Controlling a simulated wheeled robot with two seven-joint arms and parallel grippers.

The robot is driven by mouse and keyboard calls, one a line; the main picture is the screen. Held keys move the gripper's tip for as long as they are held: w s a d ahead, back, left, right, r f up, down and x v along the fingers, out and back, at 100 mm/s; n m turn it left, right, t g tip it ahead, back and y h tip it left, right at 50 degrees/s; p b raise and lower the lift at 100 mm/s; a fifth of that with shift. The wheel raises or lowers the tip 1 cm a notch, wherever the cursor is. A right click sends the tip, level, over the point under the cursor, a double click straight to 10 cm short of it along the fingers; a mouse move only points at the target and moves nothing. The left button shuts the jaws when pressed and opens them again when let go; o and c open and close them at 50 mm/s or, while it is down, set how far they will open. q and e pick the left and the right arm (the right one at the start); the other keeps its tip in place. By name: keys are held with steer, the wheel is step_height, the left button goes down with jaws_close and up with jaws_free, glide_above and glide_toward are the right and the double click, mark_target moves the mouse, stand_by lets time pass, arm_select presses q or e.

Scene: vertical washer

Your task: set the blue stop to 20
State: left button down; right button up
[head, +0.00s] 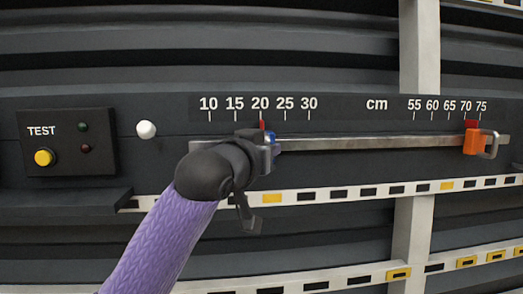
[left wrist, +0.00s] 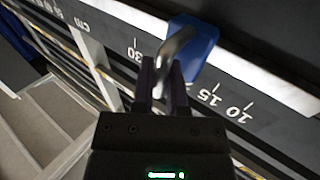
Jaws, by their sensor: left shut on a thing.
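The blue stop (head: 272,139) sits on the metal rail (head: 365,142), mostly hidden behind my left gripper (head: 262,152). Its red pointer (head: 262,125) shows just below the 20 mark of the scale (head: 260,103), at or very near it. In the left wrist view the blue stop (left wrist: 203,42) has a bent metal handle (left wrist: 172,52). The fingers of my left gripper (left wrist: 166,82) are shut on this handle. My right gripper is in neither view.
An orange stop (head: 471,142) with a metal handle sits on the rail's right end, its red pointer between 70 and 75. A white knob (head: 146,129) and a TEST box (head: 68,142) with a yellow button are at left. The rail between the stops is clear.

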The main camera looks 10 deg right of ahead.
arm_select(q)
steer(key=c, duration=1)
jaws_free()
steer(key=shift+r, duration=0.1)
steer(key=shift+o, duration=0.2)
